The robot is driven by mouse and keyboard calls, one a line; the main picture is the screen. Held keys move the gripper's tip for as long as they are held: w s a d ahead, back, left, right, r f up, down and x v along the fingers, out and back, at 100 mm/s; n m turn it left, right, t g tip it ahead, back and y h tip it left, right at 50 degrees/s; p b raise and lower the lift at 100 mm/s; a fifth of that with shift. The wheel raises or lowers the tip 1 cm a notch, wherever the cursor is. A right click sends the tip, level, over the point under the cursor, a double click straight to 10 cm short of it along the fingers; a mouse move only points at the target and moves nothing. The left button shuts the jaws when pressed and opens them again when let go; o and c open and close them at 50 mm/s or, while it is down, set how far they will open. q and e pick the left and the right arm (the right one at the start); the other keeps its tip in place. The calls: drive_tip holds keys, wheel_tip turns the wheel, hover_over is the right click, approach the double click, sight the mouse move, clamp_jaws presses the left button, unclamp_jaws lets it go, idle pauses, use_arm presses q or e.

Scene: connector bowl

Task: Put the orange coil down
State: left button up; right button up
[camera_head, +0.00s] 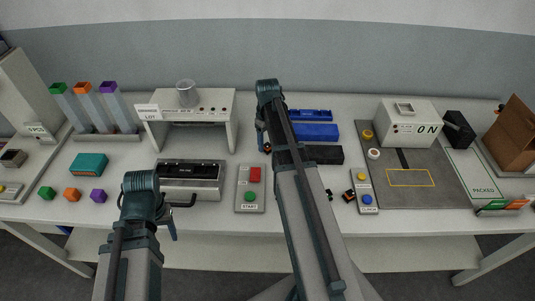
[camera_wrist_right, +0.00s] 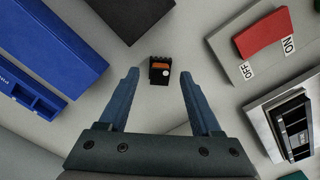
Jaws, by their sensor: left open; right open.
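A small black part with an orange top and a white dot, which I take for the orange coil (camera_wrist_right: 160,70), appears to rest on the grey table. My right gripper (camera_wrist_right: 158,92) is open, with one finger on each side of the coil and a gap to both. In the head view the right gripper (camera_head: 262,145) is largely hidden by its own arm, and a bit of orange (camera_head: 267,147) shows there. My left gripper (camera_head: 172,228) is at the table's front edge, seen small and partly behind its arm; it is open.
A red-and-green button box (camera_head: 250,188) stands left of my right arm. A blue bin (camera_head: 315,131) and a black box (camera_head: 324,154) lie right of it. Another small black-and-orange part (camera_head: 349,196) lies near the clinch button box (camera_head: 365,191). A silver-and-black fixture (camera_head: 190,180) is near my left arm.

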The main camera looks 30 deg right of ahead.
sight(267, 145)
drive_tip(key=shift+f, duration=0.45)
use_arm(q)
drive_tip(key=shift+f, duration=0.35)
use_arm(e)
drive_tip(key=shift+r, duration=0.15)
clamp_jaws()
use_arm(q)
drive_tip(key=shift+r, duration=0.1)
use_arm(e)
drive_tip(key=shift+r+p, duration=0.95)
wheel_tip(267, 145, up, 2)
drive_tip(key=shift+p, duration=1)
use_arm(q)
wheel_tip(267, 145, up, 5)
drive_tip(key=shift+f+p, duration=0.1)
drive_tip(key=shift+p, duration=0.45)
use_arm(e)
drive_tip(key=s+a, duration=0.3)
drive_tip(key=s, duration=0.1)
drive_tip(key=s+a, duration=0.3)
drive_tip(key=s, duration=0.2)
drive_tip(key=s+a+r, duration=0.1)
drive_tip(key=s+a, duration=0.2)
drive_tip(key=s, duration=0.1)
drive_tip(key=shift+s, duration=0.15)
